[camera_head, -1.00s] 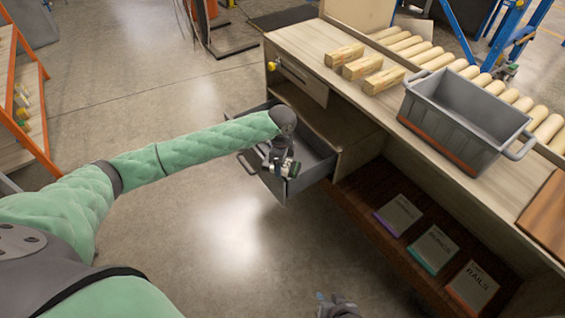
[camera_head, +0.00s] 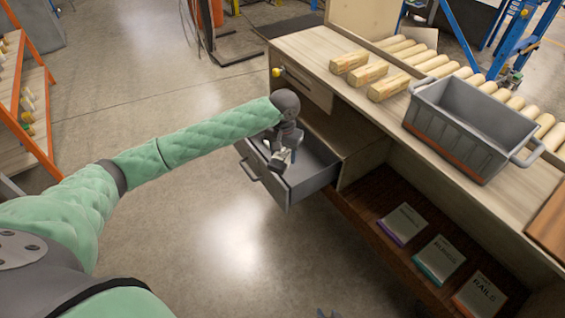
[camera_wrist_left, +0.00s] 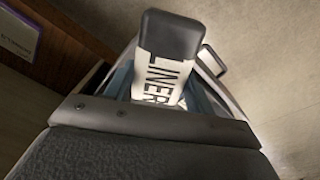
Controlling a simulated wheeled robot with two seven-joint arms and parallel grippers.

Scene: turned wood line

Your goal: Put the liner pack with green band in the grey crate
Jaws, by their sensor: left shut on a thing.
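My left gripper (camera_head: 281,158) is inside or just over the open grey drawer (camera_head: 297,188) under the bench. It is shut on a white liner pack, which shows as a small pale shape (camera_head: 277,157) in the head view. In the left wrist view the liner pack (camera_wrist_left: 160,85) shows the word LINER, and a dark rounded piece covers its upper end. No green band shows on it. The grey crate (camera_head: 440,128) stands on the bench at the right. Of my right gripper only small tips (camera_head: 330,314) show at the bottom edge; the rest is out of view.
Several wood blocks (camera_head: 350,62) lie on the bench (camera_head: 318,52) left of the crate. A roller conveyor (camera_head: 438,64) runs behind. Below, a brown shelf (camera_head: 385,240) holds labelled packs with purple, teal and orange edges (camera_head: 438,260). The floor before the drawer is clear.

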